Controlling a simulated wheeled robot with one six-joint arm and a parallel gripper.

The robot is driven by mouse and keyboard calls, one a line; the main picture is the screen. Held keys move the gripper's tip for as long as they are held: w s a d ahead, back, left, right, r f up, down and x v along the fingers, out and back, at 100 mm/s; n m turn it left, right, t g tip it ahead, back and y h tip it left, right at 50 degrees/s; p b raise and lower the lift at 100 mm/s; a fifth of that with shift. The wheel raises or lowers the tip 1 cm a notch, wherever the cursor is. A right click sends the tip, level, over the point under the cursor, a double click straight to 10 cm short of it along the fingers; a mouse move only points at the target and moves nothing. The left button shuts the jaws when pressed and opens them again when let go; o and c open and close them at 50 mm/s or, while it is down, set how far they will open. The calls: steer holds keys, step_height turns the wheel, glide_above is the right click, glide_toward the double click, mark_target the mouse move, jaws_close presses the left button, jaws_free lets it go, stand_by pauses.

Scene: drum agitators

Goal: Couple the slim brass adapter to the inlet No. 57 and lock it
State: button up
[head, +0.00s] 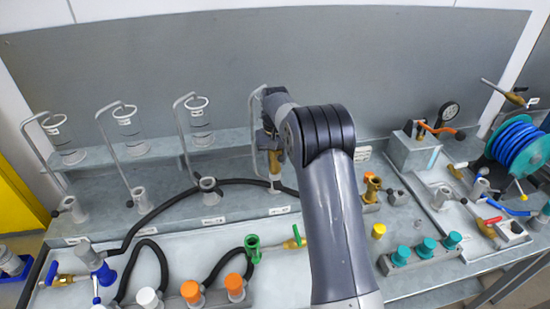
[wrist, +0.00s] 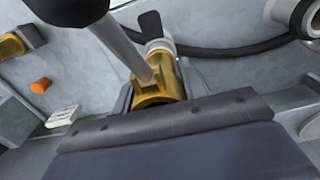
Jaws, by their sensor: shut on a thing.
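A slim brass adapter (wrist: 170,84) is held at my gripper (wrist: 155,100) in the wrist view. A grey rod with a dark rounded end (wrist: 122,42) crosses in front of it. A pale fitting (wrist: 160,46) lies in line with the adapter's far end; I cannot tell whether they touch or are locked. In the head view, my gripper (head: 268,138) is at the rear shelf, largely hidden by my arm. Brass (head: 274,163) shows below it, roughly upright over a shelf position. No number 57 is legible, so the inlet cannot be confirmed.
Glass cylinders (head: 200,124) with bent grey pipes stand left of my gripper. A black hose (head: 240,181) runs close by along the shelf. Another brass fitting (head: 372,187) stands right of my arm. Orange, green and teal caps (head: 427,247) line the front.

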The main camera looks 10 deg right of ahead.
steer(key=shift+s+f, duration=0.1)
steer(key=shift+f, duration=0.5)
stand_by(0.9)
steer(key=o, duration=1.2)
steer(key=shift+o, duration=0.2)
steer(key=shift+r, duration=0.15)
step_height(320, 180, up, 3)
steer(key=shift+f+p, duration=0.1)
steer(key=shift+p, duration=0.65)
step_height(320, 180, up, 14)
